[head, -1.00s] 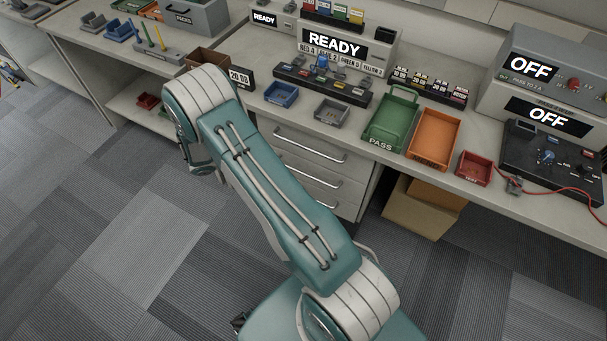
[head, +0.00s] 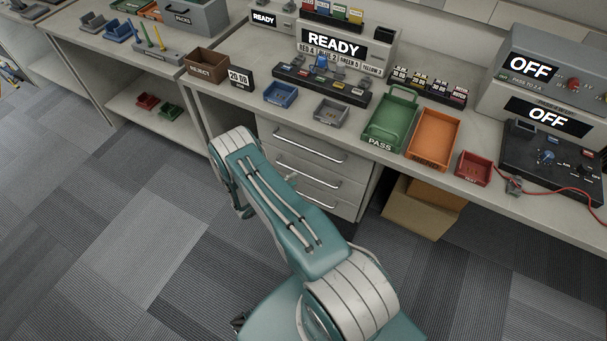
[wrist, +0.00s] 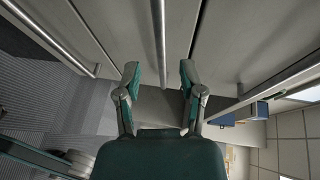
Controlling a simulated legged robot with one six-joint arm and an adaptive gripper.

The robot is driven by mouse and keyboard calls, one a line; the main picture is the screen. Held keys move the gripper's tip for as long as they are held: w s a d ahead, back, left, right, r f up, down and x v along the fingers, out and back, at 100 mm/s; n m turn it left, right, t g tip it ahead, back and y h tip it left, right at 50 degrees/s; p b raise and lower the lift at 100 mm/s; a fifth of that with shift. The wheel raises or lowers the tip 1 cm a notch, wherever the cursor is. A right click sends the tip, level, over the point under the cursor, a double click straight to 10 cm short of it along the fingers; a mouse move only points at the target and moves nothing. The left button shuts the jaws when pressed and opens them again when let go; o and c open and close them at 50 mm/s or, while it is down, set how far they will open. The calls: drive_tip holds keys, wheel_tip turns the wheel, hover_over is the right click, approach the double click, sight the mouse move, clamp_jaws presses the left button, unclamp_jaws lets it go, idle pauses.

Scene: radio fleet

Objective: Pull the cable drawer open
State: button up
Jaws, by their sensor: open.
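A grey drawer unit stands under the bench with three stacked drawers, all shut, each with a metal bar handle: the top handle (head: 310,147), the middle handle (head: 308,173) and the bottom handle (head: 330,205). No label shows which is the cable drawer. In the wrist view my gripper (wrist: 159,70) is open and turned sideways, facing the drawer fronts. The middle handle (wrist: 159,35) runs between its two fingers, with a gap on both sides. Another handle (wrist: 45,35) lies to the left and one (wrist: 285,72) to the right. In the head view my gripper is hidden behind my arm.
The benchtop above holds a blue tray (head: 281,94), a grey tray (head: 331,112), a green PASS tray (head: 372,137) and an orange tray (head: 433,140). Cardboard boxes (head: 420,215) stand on the floor right of the drawers. Carpet in front is clear.

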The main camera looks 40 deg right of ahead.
sight(304, 175)
drive_tip(key=d, duration=0.2)
drive_tip(key=d+f, duration=0.1)
drive_tip(key=d, duration=0.2)
drive_tip(key=shift+d, duration=0.15)
clamp_jaws()
